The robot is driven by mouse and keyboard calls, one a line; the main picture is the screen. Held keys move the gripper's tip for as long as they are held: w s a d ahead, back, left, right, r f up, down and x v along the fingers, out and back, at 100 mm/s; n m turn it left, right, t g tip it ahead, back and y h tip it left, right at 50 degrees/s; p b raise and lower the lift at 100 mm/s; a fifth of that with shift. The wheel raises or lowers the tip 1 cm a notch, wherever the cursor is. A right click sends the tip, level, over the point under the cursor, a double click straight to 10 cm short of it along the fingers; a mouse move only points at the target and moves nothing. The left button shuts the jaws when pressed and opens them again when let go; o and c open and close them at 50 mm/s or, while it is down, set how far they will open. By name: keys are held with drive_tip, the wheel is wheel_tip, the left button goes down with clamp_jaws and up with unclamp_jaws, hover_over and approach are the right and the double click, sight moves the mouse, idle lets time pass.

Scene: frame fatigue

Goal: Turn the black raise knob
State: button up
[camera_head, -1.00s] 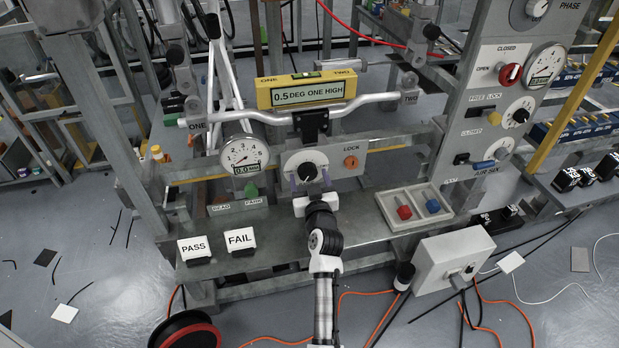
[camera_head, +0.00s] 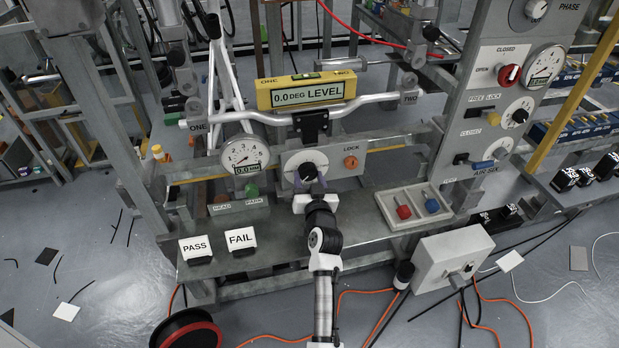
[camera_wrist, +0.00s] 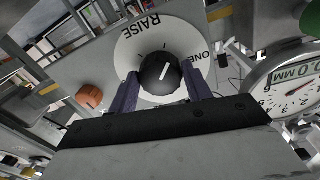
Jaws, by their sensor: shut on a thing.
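The black raise knob (camera_wrist: 161,76) sits on a white round dial plate (camera_wrist: 180,36) marked RAISE and ONE in the wrist view. In the head view the knob (camera_head: 307,173) is on the grey panel below the handlebar. My gripper (camera_head: 312,188) reaches it from the front. In the wrist view its two purple-grey fingers (camera_wrist: 160,92) stand on either side of the knob, shut on it. The knob's white pointer line shows between the fingers. The yellow level display (camera_head: 307,91) above reads 0.0 DEG LEVEL.
An orange lock knob (camera_head: 351,162) is right of the dial. A round gauge (camera_head: 244,157) stands left of it. PASS (camera_head: 195,247) and FAIL (camera_head: 241,240) blocks and a tray (camera_head: 388,213) with red and blue pieces lie on the bench.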

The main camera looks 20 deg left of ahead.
drive_tip(key=shift+m, duration=0.8)
drive_tip(key=o, duration=1)
drive_tip(key=b+v, duration=0.3)
drive_tip(key=v, duration=1.1)
drive_tip(key=shift+a, duration=0.1)
